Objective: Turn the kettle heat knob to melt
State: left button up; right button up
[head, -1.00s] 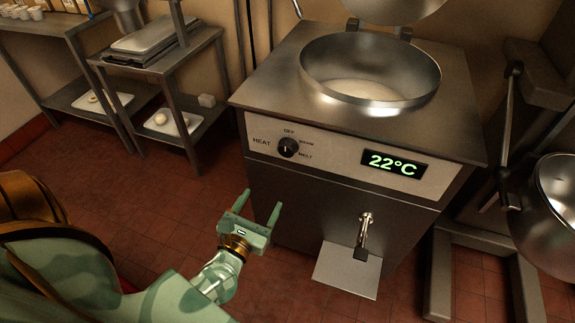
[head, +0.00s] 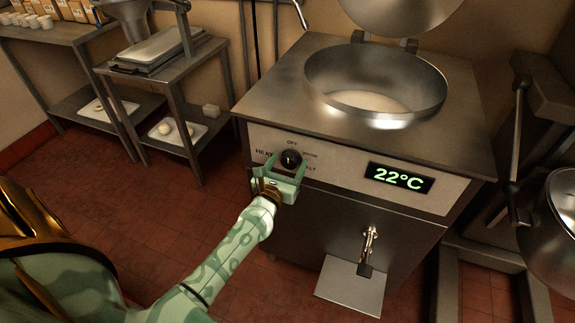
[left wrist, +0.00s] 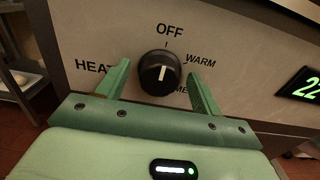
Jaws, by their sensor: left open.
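The black heat knob (head: 291,159) is on the kettle's front panel (head: 345,178), and also shows in the left wrist view (left wrist: 160,73). I see gaps between fingers and knob. The kettle display (head: 401,178) reads 22°C. My right gripper is not in view.
The kettle's round bowl (head: 440,100) is open on top. A drain tap (head: 368,247) juts from the front above a small metal shelf (head: 350,288). A steel side table (head: 165,75) stands left, and a tilting metal vessel (head: 560,225) stands right. Red tiled floor lies below.

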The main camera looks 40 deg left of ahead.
pick_arm(q)
jog(key=c, duration=1)
jog(key=shift+o, duration=0.2)
